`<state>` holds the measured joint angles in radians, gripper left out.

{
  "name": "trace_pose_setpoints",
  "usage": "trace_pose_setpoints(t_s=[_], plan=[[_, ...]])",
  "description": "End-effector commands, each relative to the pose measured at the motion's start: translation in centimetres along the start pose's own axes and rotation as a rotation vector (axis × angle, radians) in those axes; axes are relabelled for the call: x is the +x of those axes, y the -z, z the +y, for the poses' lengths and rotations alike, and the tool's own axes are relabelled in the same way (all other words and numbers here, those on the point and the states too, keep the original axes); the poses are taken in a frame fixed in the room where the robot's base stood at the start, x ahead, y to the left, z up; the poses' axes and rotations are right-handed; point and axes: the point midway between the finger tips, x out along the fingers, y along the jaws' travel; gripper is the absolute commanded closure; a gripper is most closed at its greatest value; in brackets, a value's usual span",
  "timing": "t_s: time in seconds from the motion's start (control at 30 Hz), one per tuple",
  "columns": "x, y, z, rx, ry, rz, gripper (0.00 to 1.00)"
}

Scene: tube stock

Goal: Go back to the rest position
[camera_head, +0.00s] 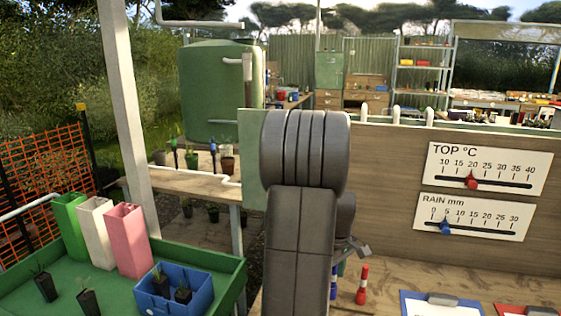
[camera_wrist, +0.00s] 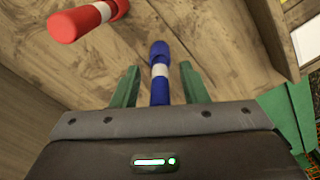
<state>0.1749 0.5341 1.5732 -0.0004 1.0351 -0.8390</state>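My gripper (camera_wrist: 162,82) shows in the wrist view with its two green fingers spread apart. A blue tube (camera_wrist: 159,88) with a white band lies between the fingers in the picture, with gaps on both sides and nothing gripped. A red tube (camera_wrist: 88,20) with a white band is to its upper left, clear of the fingers. In the head view the red tube (camera_head: 362,285) stands upright on the wooden bench, and the blue tube (camera_head: 334,283) is partly hidden behind my arm. My gripper is mostly hidden there too.
Upright boards (camera_head: 475,176) with temperature and rain scales stand behind the bench (camera_head: 390,275). Clipboards (camera_head: 440,303) lie at the front right. At left a green tray (camera_head: 203,258) holds three tall containers (camera_head: 103,236) and a blue crate (camera_head: 200,297) of seedlings.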

Motion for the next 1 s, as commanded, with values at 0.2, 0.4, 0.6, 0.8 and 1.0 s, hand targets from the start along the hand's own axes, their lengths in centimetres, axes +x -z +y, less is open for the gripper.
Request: trace_pose_setpoints(t_s=[0.2,0.4,0.6,0.8,1.0], plan=[[-3.2,0.0,0.0,0.000,-0.002,0.002,0.60],[-6.0,0.0,0.0,0.000,-0.001,0.001,0.60],[-8.6,0.0,0.0,0.000,-0.001,0.001,0.60],[-10.0,0.0,0.0,0.000,-0.001,0.000,0.60],[-10.1,0.0,0.0,0.000,0.000,0.000,0.60]])
